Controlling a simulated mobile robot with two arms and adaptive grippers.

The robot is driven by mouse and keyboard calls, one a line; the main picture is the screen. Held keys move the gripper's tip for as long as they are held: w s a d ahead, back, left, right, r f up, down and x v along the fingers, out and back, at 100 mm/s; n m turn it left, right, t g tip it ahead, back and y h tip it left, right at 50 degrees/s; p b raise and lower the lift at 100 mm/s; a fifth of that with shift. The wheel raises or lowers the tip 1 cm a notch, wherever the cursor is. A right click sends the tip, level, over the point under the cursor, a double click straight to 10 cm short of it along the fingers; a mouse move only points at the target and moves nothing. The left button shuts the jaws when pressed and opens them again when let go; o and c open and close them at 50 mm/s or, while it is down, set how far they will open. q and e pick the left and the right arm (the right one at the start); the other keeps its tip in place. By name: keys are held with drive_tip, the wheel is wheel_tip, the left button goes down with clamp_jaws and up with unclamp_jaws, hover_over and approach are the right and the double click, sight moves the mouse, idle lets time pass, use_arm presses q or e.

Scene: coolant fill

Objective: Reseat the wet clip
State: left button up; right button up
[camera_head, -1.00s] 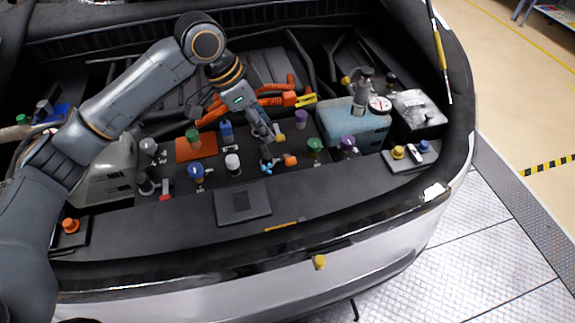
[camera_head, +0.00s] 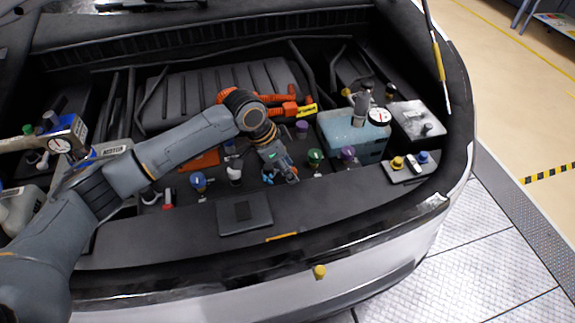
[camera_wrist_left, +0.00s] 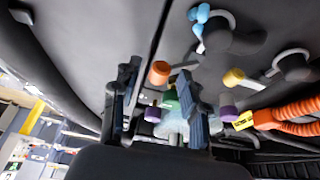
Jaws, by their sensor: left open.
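A light-blue clip (camera_head: 268,177) sits among the dark hose fittings, just left of my left gripper. It also shows near the top of the left wrist view (camera_wrist_left: 200,20), by a dark pipe end. I cannot tell whether it is fully seated. My left gripper (camera_head: 288,178) points down low over the bay's front panel, and its tips hide part of the fittings there. In the left wrist view its two fingers (camera_wrist_left: 158,105) stand apart. An orange cap (camera_wrist_left: 158,73) shows between them, and I cannot tell whether they touch it. My right gripper is not in view.
Green (camera_head: 315,157) and purple (camera_head: 347,153) caps stand right of the gripper. Orange cables (camera_head: 285,105) lie behind it. A bluish tank (camera_head: 352,140) with a gauge is further right. A dark flat plate (camera_head: 244,213) lies in front on the panel, with bare panel beside it.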

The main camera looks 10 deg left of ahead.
use_arm(q)
clamp_jaws()
drive_tip(key=shift+s, duration=0.1)
drive_tip(key=shift+s+f+t+p, duration=0.2)
drive_tip(key=shift+s+t+p, duration=0.2)
drive_tip(key=shift+p, duration=0.2)
drive_tip(key=shift+f, duration=0.2)
